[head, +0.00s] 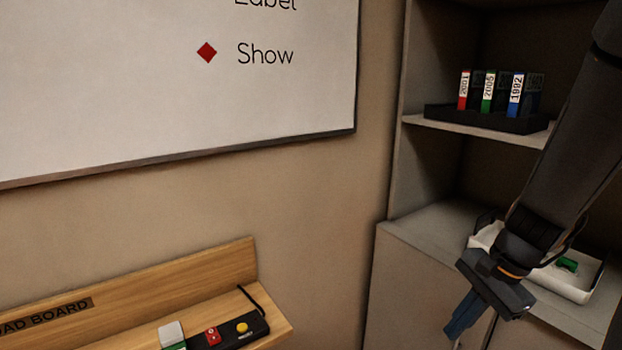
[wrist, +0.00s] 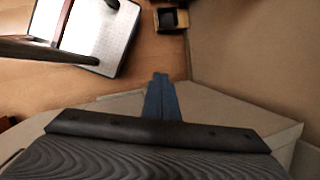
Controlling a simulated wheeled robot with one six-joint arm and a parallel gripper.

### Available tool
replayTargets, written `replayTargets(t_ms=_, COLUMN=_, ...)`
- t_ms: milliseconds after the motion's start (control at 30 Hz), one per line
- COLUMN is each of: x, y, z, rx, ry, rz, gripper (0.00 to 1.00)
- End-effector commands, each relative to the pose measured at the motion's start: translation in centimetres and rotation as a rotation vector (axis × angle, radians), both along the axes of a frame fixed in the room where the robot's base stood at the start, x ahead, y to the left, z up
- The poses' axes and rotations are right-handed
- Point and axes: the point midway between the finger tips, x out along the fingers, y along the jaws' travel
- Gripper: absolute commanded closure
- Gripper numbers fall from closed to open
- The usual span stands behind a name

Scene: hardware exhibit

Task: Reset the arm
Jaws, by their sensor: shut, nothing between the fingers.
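My arm (head: 565,155) comes down from the upper right in the head view. My gripper (head: 453,334) points down and to the left, in front of the cabinet. Its blue-grey fingers are together with nothing between them. In the wrist view the closed fingers (wrist: 161,98) show at the middle, above a grey surface edge and the wooden floor. The arm hides part of the shelf unit and part of a white tray (head: 547,283).
The shelf unit (head: 392,200) holds a black rack (head: 440,117) with red, green and blue labelled binders. A green piece (head: 567,264) lies in the white tray. A wooden board (head: 215,270) with a black button box (head: 255,326) stands lower left. A whiteboard (head: 150,80) hangs on the wall.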

Motion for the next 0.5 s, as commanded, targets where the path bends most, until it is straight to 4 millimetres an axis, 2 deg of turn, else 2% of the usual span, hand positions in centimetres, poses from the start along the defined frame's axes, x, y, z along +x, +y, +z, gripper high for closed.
replayTargets(t_ms=33, x=-0.4, y=1.9, z=0.2, rx=-0.043, ry=-0.013, rz=0.145, gripper=1.0)
replayTargets(t_ms=200, x=-2.1, y=6.1, z=0.4, rx=-0.18, ry=-0.062, rz=0.62, gripper=1.0)
replayTargets(t_ms=400, x=-3.4, y=9.5, z=0.9, rx=-0.296, ry=-0.123, rz=1.069, gripper=1.0)
replayTargets(t_ms=500, x=-3.7, y=10.4, z=1.0, rx=-0.328, ry=-0.144, rz=1.2, gripper=1.0)
